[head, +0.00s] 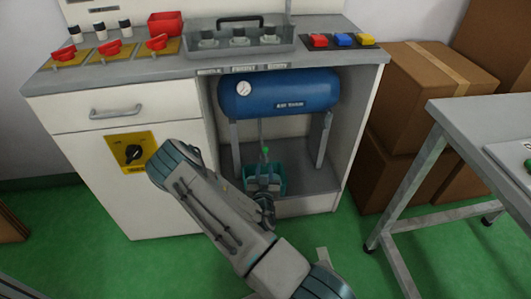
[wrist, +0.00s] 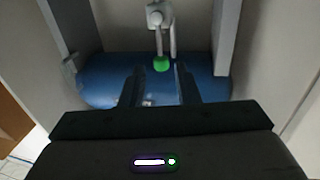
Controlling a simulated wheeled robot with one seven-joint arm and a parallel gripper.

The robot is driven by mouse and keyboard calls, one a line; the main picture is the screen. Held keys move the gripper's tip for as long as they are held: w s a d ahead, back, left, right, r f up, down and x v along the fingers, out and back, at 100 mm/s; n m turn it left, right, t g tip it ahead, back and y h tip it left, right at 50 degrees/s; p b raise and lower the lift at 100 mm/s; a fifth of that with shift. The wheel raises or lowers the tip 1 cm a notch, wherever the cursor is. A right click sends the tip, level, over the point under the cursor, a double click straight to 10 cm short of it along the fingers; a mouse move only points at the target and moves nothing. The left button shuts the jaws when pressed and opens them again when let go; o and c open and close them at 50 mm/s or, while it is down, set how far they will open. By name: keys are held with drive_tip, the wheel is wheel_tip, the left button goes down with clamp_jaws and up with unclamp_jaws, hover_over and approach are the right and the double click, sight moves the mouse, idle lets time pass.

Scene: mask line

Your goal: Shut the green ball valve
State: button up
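The green ball valve handle (head: 266,151) sits on a thin grey pipe below the blue air tank (head: 278,94), inside the open cabinet bay. In the wrist view the green handle (wrist: 161,64) shows beyond and between the tips of my gripper (wrist: 160,80), with the blue tank (wrist: 100,80) behind. The two dark fingers are spread apart, with nothing held between them. In the head view my gripper (head: 265,205) is low in front of the bay, below the valve; its fingertips are hard to make out. I cannot tell any contact with the handle.
The bay is bounded by white cabinet walls, with grey tank legs (head: 322,140) inside. A teal bin (head: 278,172) stands on the bay floor. A grey table (head: 475,110) and cardboard boxes (head: 425,80) stand at right. Red-handled valves (head: 68,56) line the counter top.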

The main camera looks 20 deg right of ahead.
sight(266, 150)
drive_tip(key=b+x, duration=0.2)
drive_tip(key=x, duration=0.8)
drive_tip(key=shift+w+d, duration=0.1)
drive_tip(key=shift+w, duration=0.1)
clamp_jaws()
